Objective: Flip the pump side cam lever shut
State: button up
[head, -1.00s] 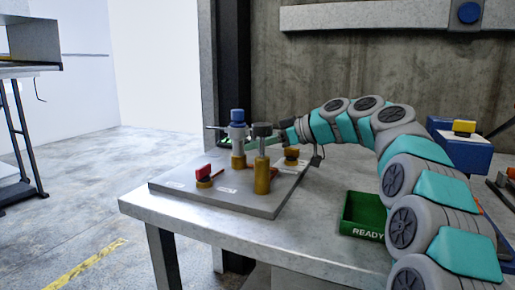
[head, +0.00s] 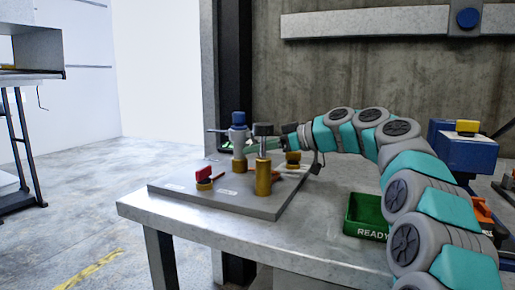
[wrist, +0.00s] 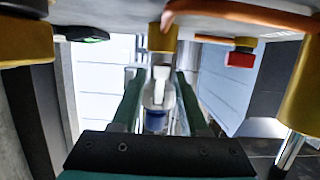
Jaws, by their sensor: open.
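A grey coupling with a blue cap (head: 238,143) stands upright on a brass base on the raised plate. A thin metal bar sticks out to its left near the top. I cannot tell for sure which part is the pump side cam lever. My gripper (head: 248,146) reaches in from the right behind a brass post and is open. In the wrist view, which looks upside down, my green fingers (wrist: 160,88) lie on either side of the white-and-blue coupling (wrist: 157,100). Contact with it cannot be told.
A brass post with a dark top (head: 263,172) stands in front of my gripper. A green READY tray (head: 366,232) sits right of the plate (head: 232,204). The table's front is clear.

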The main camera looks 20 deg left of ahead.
jog(key=b+v, duration=0.1)
jog(key=v, duration=0.6)
jog(key=shift+d+r, duration=0.1)
jog(key=shift+d, duration=0.3)
